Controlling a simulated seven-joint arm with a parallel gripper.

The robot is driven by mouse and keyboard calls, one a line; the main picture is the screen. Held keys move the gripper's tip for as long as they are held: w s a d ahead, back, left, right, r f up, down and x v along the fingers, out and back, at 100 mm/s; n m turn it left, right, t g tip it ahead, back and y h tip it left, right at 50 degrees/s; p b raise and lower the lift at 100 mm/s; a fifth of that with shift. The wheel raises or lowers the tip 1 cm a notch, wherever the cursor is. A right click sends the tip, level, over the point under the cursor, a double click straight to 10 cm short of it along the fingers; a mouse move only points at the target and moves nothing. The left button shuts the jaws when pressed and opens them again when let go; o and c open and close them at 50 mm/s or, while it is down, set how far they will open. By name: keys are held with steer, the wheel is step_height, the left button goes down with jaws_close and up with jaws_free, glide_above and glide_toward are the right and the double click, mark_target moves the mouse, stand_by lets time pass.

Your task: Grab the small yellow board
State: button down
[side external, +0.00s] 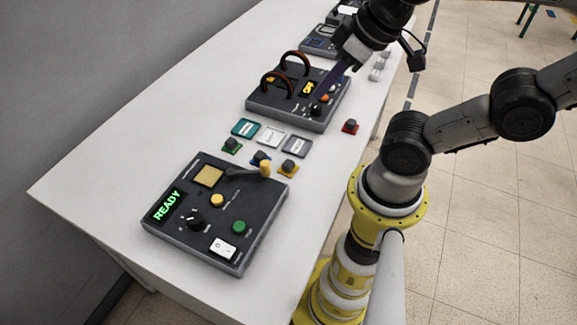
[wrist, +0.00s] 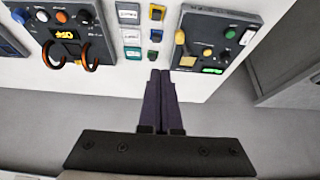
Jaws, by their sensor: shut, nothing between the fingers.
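The small yellow board (side external: 288,172) lies on the white table with a dark block on top, beside a blue board (side external: 260,158) and near the READY panel. In the wrist view the yellow board (wrist: 157,12) is at the top edge, partly covered by its block. My gripper (side external: 319,98) is shut and empty, its long dark fingers appearing over the OFF panel in the side view. In the wrist view my gripper (wrist: 160,73) has its fingers together, pointing toward the row of small boards and apart from them.
The READY panel (side external: 250,225) with a lever and knobs stands at the front. The OFF panel (side external: 290,122) with two looped cables stands behind. The table's left side is clear.

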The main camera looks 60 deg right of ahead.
steer(key=c, duration=0.6)
jaws_free()
steer(key=shift+o, duration=0.2)
steer(key=n+g, duration=0.6)
steer(key=n, duration=1.1)
glide_above(289, 162)
steer(key=f, duration=1.9)
steer(key=shift+w+f, duration=0.15)
steer(key=shift+w, duration=0.1)
steer(key=shift+s+d+f, duration=0.1)
steer(key=shift+s+f, duration=0.05)
steer(key=shift+f, duration=1.35)
steer(key=shift+s+f, duration=0.1)
steer(key=shift+f, duration=1.4)
